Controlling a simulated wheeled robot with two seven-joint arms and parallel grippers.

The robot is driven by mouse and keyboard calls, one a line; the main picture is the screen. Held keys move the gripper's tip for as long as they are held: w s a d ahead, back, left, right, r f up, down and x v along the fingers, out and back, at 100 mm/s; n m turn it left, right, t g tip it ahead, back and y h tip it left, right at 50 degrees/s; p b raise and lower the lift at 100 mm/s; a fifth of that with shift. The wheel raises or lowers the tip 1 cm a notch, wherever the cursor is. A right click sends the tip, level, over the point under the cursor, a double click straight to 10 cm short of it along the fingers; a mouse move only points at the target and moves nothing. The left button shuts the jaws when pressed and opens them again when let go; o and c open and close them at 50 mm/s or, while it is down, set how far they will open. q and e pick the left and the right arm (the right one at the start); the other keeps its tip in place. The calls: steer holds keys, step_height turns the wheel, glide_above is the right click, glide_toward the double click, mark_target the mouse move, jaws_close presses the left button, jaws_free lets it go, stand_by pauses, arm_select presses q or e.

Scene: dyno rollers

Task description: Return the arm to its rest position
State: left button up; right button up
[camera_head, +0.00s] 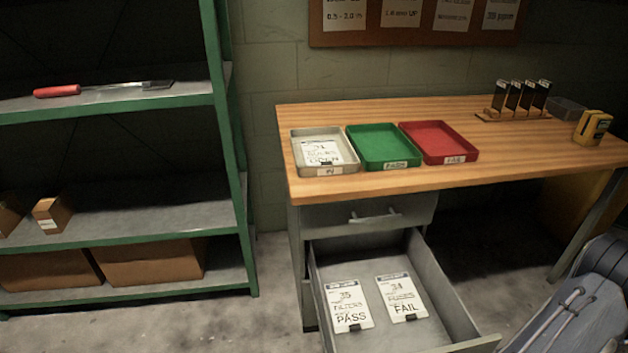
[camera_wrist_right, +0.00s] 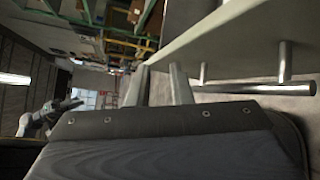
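My right gripper (camera_wrist_right: 160,82) shows in the right wrist view with its two grey fingers apart and a gap between them. Nothing is seen between them. The fingers are close to a pale panel (camera_wrist_right: 240,45) with a metal bar handle (camera_wrist_right: 255,90), which looks like the open drawer's front; I cannot tell if they touch. In the head view the right gripper is not seen; part of my grey arm shows at the lower right. My left gripper is in neither view.
The desk (camera_head: 530,150) has its lower drawer (camera_head: 455,295) pulled out, holding a PASS card (camera_head: 347,302) and a FAIL card (camera_head: 402,293). A cream tray (camera_head: 298,150) with cards, a green tray (camera_head: 384,146) and a red tray (camera_head: 440,140) stand on top. Green shelving (camera_head: 240,170) is left.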

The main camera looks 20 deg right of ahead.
steer(key=w+a+r+n+g+h, duration=0.2)
steer(key=a+r+n+g, duration=0.45)
steer(key=n, duration=0.95)
steer(key=w+a+r+n+g+h, duration=0.1)
steer(key=a+r+n+g, duration=0.5)
steer(key=n, duration=0.9)
step_height(320, 180, up, 29)
steer(key=w+a+n+t+h+p, duration=0.1)
steer(key=n+t+p, duration=0.4)
steer(key=p, duration=1.8)
steer(key=n+h, duration=0.1)
steer(key=n, duration=0.3)
steer(key=shift+a+h, duration=0.2)
steer(key=shift+h, duration=0.2)
steer(key=shift+t, duration=0.25)
